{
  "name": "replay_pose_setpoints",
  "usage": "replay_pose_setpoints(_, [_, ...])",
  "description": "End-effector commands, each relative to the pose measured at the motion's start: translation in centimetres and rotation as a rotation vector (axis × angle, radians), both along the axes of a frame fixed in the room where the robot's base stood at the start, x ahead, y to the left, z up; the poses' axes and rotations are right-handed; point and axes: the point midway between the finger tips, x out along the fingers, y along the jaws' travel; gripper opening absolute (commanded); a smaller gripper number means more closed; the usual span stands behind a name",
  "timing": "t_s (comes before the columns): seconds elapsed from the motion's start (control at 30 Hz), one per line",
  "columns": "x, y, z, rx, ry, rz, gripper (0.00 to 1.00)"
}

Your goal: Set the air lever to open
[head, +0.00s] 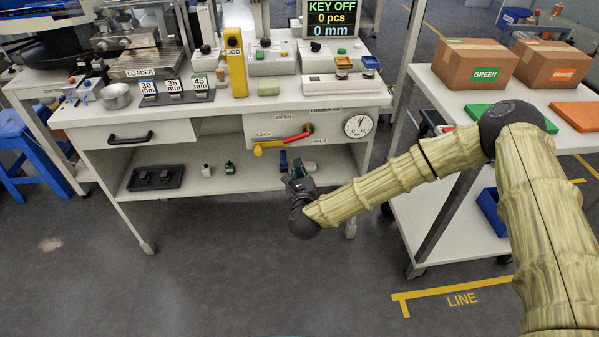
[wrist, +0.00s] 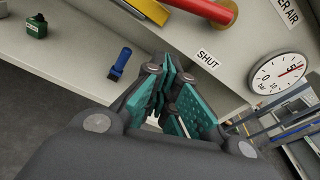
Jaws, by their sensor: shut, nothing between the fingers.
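The lever (head: 297,137) is on the front panel of the bench; its bar is red. A yellow bar (head: 270,147) extends left of it, near the LOCK label. The OPEN label (head: 283,117) is above the red bar and the SHUT label (head: 319,140) is to its right. In the wrist view the red bar (wrist: 205,8) and yellow bar (wrist: 150,9) are at the top, cut by the edge, with SHUT (wrist: 208,55) below. My gripper (head: 297,172) is shut and empty, below the lever and apart from it. The wrist view shows its teal fingers together (wrist: 168,92).
A round gauge (head: 358,125) is right of the lever. The shelf below holds a blue object (head: 283,161), a small green bottle (head: 230,168) and a black tray (head: 156,177). A side table (head: 455,98) with boxes stands right. Floor in front is clear.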

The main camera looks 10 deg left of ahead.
Motion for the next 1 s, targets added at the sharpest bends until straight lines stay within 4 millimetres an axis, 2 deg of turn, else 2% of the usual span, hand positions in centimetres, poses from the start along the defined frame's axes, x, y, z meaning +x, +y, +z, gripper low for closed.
replay_pose_setpoints(0.2, [3.2,0.6,-0.4,-0.001,-0.002,0.001,0.0])
replay_pose_setpoints(0.43, [5.8,1.2,-0.8,-0.001,-0.002,0.0,0.0])
replay_pose_setpoints(0.7, [5.0,1.8,1.9,0.001,-0.002,0.002,0.0])
replay_pose_setpoints(1.0, [4.7,2.1,3.0,-0.001,-0.001,0.0,0.0])
